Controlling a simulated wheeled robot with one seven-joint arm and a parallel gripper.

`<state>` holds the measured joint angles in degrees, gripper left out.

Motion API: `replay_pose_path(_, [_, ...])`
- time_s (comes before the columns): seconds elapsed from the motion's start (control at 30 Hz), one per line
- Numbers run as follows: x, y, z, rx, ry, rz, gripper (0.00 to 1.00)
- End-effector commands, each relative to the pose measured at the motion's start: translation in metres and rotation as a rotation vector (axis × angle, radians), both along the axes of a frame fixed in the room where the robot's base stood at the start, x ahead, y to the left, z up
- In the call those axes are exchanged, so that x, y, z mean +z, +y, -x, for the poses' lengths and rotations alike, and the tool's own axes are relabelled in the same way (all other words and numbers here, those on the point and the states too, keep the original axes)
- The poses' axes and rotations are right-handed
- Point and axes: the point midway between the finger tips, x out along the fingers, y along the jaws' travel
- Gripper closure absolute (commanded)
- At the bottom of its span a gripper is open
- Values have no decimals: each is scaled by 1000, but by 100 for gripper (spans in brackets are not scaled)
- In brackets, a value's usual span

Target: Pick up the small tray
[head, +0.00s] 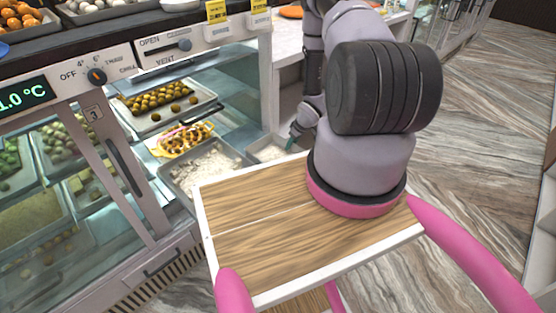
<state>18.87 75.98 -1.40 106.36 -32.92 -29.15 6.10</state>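A small metal tray (262,158) with pale contents sits low in the open display case, at its right end. It is the smallest tray I can make out there; part of it is hidden behind my arm and the wooden board. My gripper (292,140) is at the tray's right part, with a teal fingertip pointing down at it. I cannot tell whether it touches the tray or whether the fingers are open or shut, as they are tiny and partly covered by my wrist.
A larger tray (188,178) of white pieces lies just left of it. A tray of round brown sweets (166,100) and a plate of yellow sweets (184,139) lie farther back. The case's control panel (187,46) is above. A white-rimmed wooden board (255,238) fills the foreground.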

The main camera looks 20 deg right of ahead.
Motion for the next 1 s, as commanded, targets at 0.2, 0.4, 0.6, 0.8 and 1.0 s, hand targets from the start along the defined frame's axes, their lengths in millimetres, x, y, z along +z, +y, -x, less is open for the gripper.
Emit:
replay_pose_path(0.2, [0,0,0,0,0,0,100])
replay_pose_path(0.4, [0,0,0,0,0,0,100])
replay_pose_path(0.6, [0,0,0,0,0,0,100])
replay_pose_path(0.8, [0,0,0,0,0,0,100])
replay_pose_path(1.0, [0,0,0,0,0,0,100])
